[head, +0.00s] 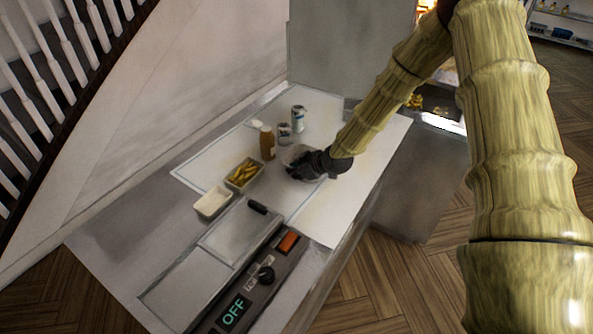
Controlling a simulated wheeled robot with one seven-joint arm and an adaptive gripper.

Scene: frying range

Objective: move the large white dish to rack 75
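A pale, whitish dish (293,153) stands on the white board on the counter, partly hidden by my gripper. My gripper (296,171) is at its near side, low over the board. The fingers are dark and small here, so I cannot tell whether they are open, shut or touching the dish. A smaller white rectangular container (212,203) stands nearer, to the left. I see no label reading 75, so I cannot pick out that rack.
A tray of yellow fries (243,173), a brown bottle (267,142) and cans (298,119) stand left of and behind my gripper. The fryer panel (240,310) reads OFF. A shelf (562,38) is far right. Wooden floor (385,285) lies right of the counter.

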